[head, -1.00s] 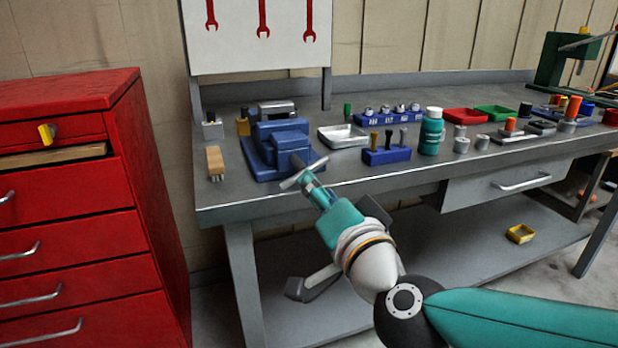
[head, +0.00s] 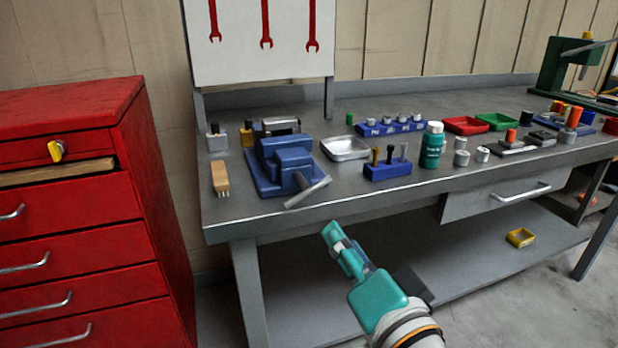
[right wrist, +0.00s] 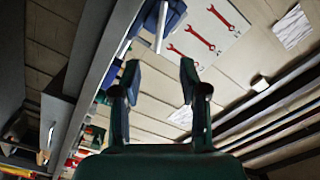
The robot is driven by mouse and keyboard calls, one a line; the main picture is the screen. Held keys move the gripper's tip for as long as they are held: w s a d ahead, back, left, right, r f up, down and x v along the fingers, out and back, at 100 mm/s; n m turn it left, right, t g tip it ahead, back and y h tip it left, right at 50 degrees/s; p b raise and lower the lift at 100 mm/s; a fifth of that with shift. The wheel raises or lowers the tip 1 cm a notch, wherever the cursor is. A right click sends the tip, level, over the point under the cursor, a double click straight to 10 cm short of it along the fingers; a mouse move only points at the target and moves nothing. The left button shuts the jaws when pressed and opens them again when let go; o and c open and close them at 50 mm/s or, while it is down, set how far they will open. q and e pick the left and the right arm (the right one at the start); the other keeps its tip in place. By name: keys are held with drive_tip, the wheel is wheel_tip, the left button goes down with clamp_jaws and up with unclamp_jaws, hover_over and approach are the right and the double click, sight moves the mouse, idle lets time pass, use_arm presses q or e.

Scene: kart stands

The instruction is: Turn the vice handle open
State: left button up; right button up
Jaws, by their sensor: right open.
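The blue vice (head: 282,165) stands near the left front of the grey workbench. Its silver handle bar (head: 308,193) sits at the vice's front, tilted up to the right and reaching the bench's front edge. My right gripper (head: 334,236) is below and in front of the bench edge, apart from the handle. In the right wrist view the gripper (right wrist: 160,75) is open with nothing between its fingers. The vice shows in part at the top of that view (right wrist: 172,20), with a silver bar beside it. My left gripper does not show.
A wooden brush (head: 220,178) lies left of the vice. A silver tray (head: 345,148), a blue tool holder (head: 387,170) and a teal bottle (head: 432,146) stand to its right. A red drawer cabinet (head: 75,220) is at the left. The space before the bench is open.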

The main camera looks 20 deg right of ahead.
sight(304, 188)
drive_tip(key=w, duration=0.5)
drive_tip(key=w+b, duration=0.1)
drive_tip(key=w, duration=0.5)
drive_tip(key=w+b, duration=0.1)
drive_tip(key=w, duration=0.4)
drive_tip(key=shift+w+a+f, duration=0.1)
drive_tip(key=shift+w+a, duration=0.25)
clamp_jaws()
